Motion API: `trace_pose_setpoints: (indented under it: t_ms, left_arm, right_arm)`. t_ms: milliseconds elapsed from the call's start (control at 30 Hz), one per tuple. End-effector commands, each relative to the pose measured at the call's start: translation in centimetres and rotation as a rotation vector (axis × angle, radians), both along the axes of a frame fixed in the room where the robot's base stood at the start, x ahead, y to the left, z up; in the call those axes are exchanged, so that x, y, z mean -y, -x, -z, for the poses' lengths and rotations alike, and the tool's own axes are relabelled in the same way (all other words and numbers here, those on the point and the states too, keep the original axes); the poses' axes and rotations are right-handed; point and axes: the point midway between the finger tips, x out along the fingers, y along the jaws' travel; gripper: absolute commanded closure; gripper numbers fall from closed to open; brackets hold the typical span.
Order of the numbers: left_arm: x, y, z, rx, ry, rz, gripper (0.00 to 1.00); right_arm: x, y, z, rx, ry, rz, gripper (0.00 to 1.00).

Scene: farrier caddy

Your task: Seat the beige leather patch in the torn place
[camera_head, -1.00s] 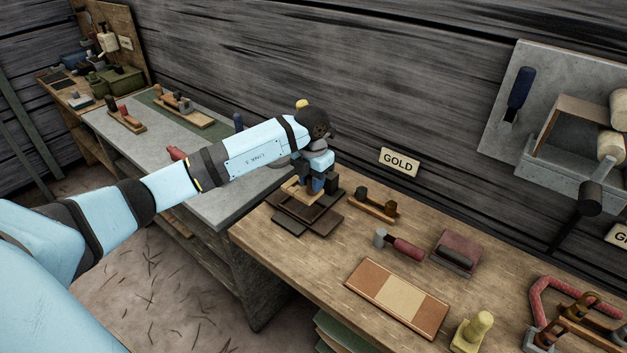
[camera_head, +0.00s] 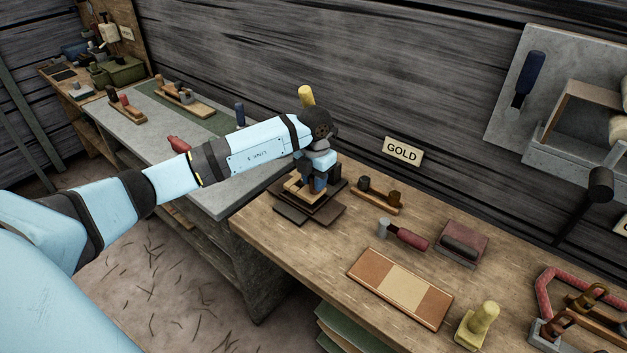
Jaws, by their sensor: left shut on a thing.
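My left gripper (camera_head: 318,187) is above the stack of dark brown leather pieces (camera_head: 290,213) at the left end of the wooden bench. It is shut on a small beige piece (camera_head: 296,186), seemingly the beige leather patch, whose edge shows to the left of the fingers. The piece is low over the stack; I cannot tell whether it touches it. I cannot make out a torn place, as the gripper and patch cover part of the stack. My right gripper is out of view.
On the wooden bench (camera_head: 300,255) lie a wooden holder (camera_head: 378,200), a red-handled hammer (camera_head: 405,236), a maroon block (camera_head: 463,243), a striped tan board (camera_head: 400,287) and a yellow-knobbed tool (camera_head: 478,322). A GOLD sign (camera_head: 402,151) hangs behind. A grey bench (camera_head: 215,195) adjoins at left.

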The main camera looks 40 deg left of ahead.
Motion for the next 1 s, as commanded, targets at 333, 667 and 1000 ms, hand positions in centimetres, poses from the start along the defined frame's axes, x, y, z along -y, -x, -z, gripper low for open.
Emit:
trace_pose_setpoints:
  t_ms: [333, 667, 1000]
  left_arm:
    - [0.01, -0.01, 0.04, 0.000, 0.000, 0.000, 1.00]
    - [-0.01, -0.02, 0.89, 0.001, 0.000, 0.000, 1.00]
    - [0.00, -0.01, 0.86, 0.000, 0.000, 0.000, 1.00]
  right_arm:
    - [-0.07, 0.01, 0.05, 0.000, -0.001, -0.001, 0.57]
    - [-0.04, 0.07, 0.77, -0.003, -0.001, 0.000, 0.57]
    - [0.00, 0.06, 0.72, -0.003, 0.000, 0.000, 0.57]
